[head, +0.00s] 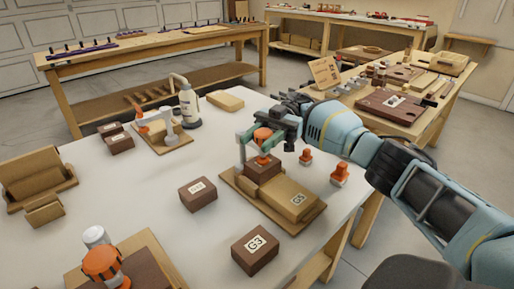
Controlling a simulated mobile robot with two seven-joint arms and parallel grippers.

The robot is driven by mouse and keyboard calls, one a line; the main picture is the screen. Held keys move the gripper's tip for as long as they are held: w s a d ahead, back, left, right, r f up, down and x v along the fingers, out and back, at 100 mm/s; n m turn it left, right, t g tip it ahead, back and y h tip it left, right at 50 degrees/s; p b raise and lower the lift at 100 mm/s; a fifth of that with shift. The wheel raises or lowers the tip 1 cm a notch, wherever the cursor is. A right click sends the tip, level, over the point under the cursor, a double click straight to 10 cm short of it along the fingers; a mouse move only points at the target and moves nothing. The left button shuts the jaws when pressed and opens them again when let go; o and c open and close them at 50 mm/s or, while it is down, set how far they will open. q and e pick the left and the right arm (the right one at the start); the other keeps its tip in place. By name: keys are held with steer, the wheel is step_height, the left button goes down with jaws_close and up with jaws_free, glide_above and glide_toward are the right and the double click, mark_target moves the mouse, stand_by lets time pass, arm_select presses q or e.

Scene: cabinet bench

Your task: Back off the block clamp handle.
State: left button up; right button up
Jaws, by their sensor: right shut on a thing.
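The block clamp (242,152) has a greenish frame and stands on a wooden board on the white table. Its orange handle (263,140) sits above a dark brown block (263,168), which rests on the board. My right gripper (264,130) reaches in from the right and is shut on the orange handle from above. The fingertips are small and partly hidden by the frame and handle. My left gripper is not in view.
A tan block marked G5 (292,198) lies beside the clamp. Loose brown blocks (198,194) and G3 (255,250) sit nearby. Orange pieces (339,175) stand to the right. Table centre-left is clear.

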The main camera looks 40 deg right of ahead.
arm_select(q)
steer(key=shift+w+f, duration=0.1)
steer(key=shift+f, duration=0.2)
arm_select(e)
steer(key=shift+n+g, duration=0.3)
steer(key=shift+g, duration=0.1)
steer(key=o, duration=1)
steer(key=shift+s+a+r, duration=0.1)
steer(key=shift+a, duration=0.05)
steer(key=shift+c, duration=0.2)
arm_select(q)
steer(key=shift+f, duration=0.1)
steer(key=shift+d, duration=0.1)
